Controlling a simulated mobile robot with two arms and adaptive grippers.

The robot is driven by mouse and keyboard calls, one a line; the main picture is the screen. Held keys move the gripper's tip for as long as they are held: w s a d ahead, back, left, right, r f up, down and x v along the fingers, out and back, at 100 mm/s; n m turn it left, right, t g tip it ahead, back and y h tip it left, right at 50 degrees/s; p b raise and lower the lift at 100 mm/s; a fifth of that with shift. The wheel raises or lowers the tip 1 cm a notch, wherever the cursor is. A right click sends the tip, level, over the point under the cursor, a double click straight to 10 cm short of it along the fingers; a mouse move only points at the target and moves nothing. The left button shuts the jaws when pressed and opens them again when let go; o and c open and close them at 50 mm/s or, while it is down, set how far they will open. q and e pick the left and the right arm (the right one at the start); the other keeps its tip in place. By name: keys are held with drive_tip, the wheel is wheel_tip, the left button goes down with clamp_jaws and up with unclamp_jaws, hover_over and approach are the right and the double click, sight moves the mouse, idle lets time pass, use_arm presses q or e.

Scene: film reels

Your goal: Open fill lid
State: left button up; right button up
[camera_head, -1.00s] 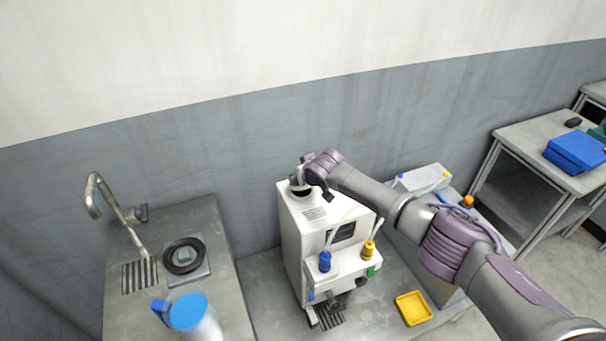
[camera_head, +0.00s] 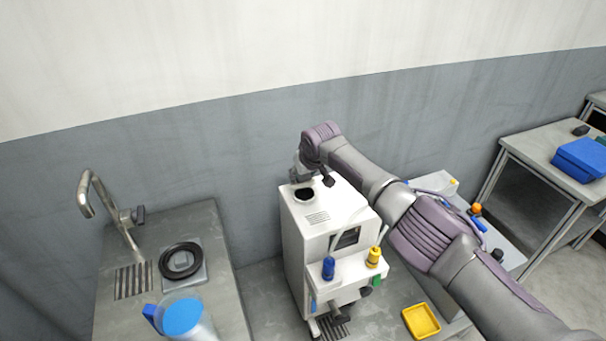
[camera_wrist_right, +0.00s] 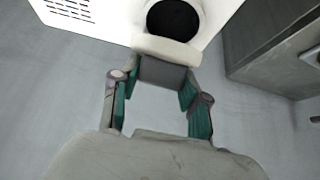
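The white machine (camera_head: 318,225) stands on the counter. A dark round fill opening (camera_head: 304,194) shows uncovered in its top, and also in the right wrist view (camera_wrist_right: 174,20). The fill lid (camera_wrist_right: 166,48) is raised on edge beside the opening, pale with a grey block between my fingers. My right gripper (camera_wrist_right: 162,78) has its green-padded fingers on both sides of this grey block, seemingly touching it. In the head view my right gripper (camera_head: 302,174) is above the back of the machine top, partly hidden by its wrist. My left gripper is out of view.
Blue (camera_head: 328,268) and yellow (camera_head: 374,256) caps sit on the machine's front. A yellow tray (camera_head: 421,321) lies to its right. A blue-topped pitcher (camera_head: 184,316), black ring (camera_head: 180,261) and faucet (camera_head: 108,210) are at left. The wall is close behind.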

drive_tip(key=o, duration=0.4)
drive_tip(key=v, duration=1.2)
